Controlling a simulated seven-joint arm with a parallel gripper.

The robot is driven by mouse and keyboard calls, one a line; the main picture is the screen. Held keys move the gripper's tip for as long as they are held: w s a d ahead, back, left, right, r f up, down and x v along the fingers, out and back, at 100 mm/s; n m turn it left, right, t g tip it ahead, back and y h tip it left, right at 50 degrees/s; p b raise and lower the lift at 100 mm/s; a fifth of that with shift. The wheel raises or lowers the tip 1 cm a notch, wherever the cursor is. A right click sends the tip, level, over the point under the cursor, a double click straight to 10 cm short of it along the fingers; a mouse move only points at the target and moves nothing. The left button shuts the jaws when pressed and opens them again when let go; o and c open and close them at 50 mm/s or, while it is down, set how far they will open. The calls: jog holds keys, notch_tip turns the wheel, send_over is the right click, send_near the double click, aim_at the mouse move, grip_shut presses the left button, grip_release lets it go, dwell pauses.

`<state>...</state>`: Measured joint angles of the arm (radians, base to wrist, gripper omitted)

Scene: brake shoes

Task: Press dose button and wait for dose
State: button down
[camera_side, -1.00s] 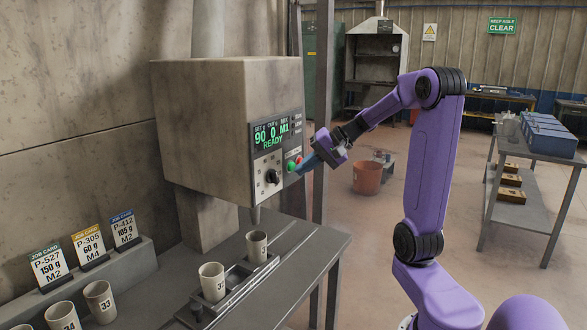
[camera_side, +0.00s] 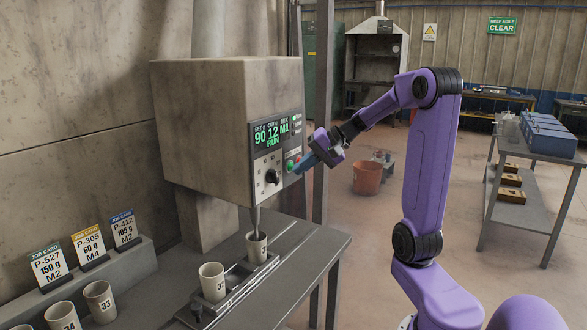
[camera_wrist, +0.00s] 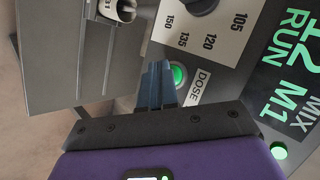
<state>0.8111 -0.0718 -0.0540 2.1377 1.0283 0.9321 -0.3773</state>
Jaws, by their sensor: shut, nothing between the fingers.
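The dosing machine (camera_side: 215,120) has a display (camera_side: 270,138) reading SET 90, OUT 12, MIX M1 and RUN. The green dose button (camera_wrist: 178,75) is lit beside the DOSE label in the wrist view, and it also shows on the side view panel (camera_side: 290,166). My gripper (camera_side: 312,161) is shut and empty, with its blue fingertips at the panel beside the button. In the wrist view the fingers (camera_wrist: 157,85) sit just left of the button; contact cannot be told. A cup (camera_side: 257,247) stands under the nozzle, and a stream runs into it.
Another cup (camera_side: 212,282) stands in the rail on the bench. More cups (camera_side: 100,300) and several job cards (camera_side: 88,249) are at the left. A dial (camera_side: 272,176) is on the panel. A bucket (camera_side: 367,178) is on the floor behind.

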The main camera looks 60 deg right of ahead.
jog(key=shift+s, duration=0.9)
jog(key=shift+s, duration=2.5)
jog(key=shift+a, duration=0.1)
